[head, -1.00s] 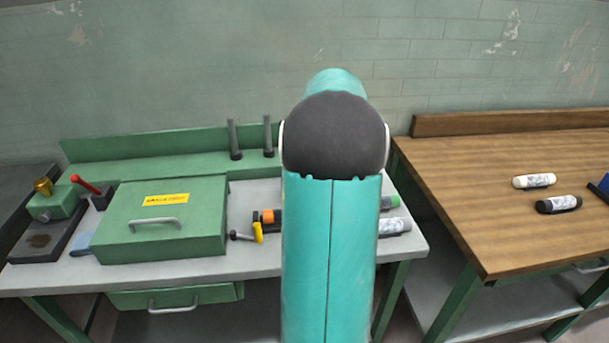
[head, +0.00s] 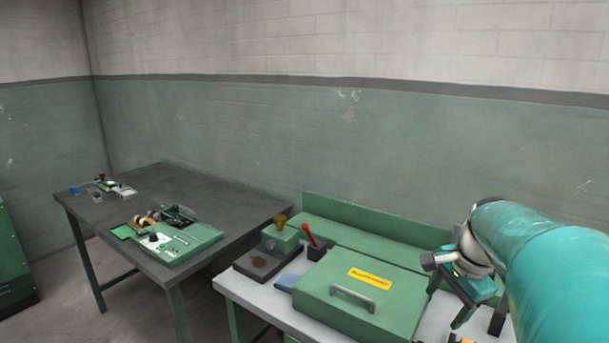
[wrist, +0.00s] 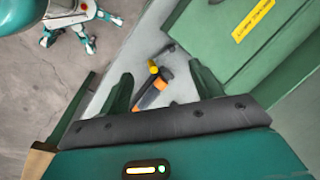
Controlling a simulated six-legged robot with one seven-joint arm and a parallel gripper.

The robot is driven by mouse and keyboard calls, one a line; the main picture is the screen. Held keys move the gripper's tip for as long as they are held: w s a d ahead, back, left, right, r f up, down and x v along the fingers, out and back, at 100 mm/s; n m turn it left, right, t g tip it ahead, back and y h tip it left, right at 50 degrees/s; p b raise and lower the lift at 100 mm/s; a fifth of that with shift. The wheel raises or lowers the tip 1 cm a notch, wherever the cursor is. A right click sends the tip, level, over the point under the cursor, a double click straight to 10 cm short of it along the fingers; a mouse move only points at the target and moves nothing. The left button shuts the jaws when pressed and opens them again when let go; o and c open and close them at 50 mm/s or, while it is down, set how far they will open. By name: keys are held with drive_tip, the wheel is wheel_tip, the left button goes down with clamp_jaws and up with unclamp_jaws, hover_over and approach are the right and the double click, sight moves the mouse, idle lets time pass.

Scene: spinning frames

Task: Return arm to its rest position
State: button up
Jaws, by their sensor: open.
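My gripper (head: 466,304) is at the right of the head view, at the end of my teal arm, above the grey workbench (head: 263,304). It is partly hidden by my own arm links. In the wrist view my gripper (wrist: 160,69) shows two dark green fingers spread apart with nothing held between them. A tool with orange and yellow parts (wrist: 153,92) lies on the bench beyond the fingers. The arm is bent and reaches out from the right edge of the head view.
A green box (head: 330,305) with a handle and yellow label sits on the bench, left of my gripper. A green-and-brass fixture (head: 281,236) and red-handled part (head: 309,236) stand behind. A dark table (head: 230,213) with devices is further left. Floor between them is clear.

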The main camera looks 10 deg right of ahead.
drive_tip(key=s+a+n+t, duration=0.1)
drive_tip(key=s+a+n, duration=0.3)
drive_tip(key=a+n, duration=0.4)
drive_tip(key=s+a+n+t, duration=0.2)
drive_tip(key=s+a+n, duration=0.3)
drive_tip(key=a+n, duration=0.4)
drive_tip(key=a, duration=0.7)
drive_tip(key=shift+s+f+h, duration=0.25)
drive_tip(key=shift+f+h, duration=0.05)
drive_tip(key=shift+f, duration=0.05)
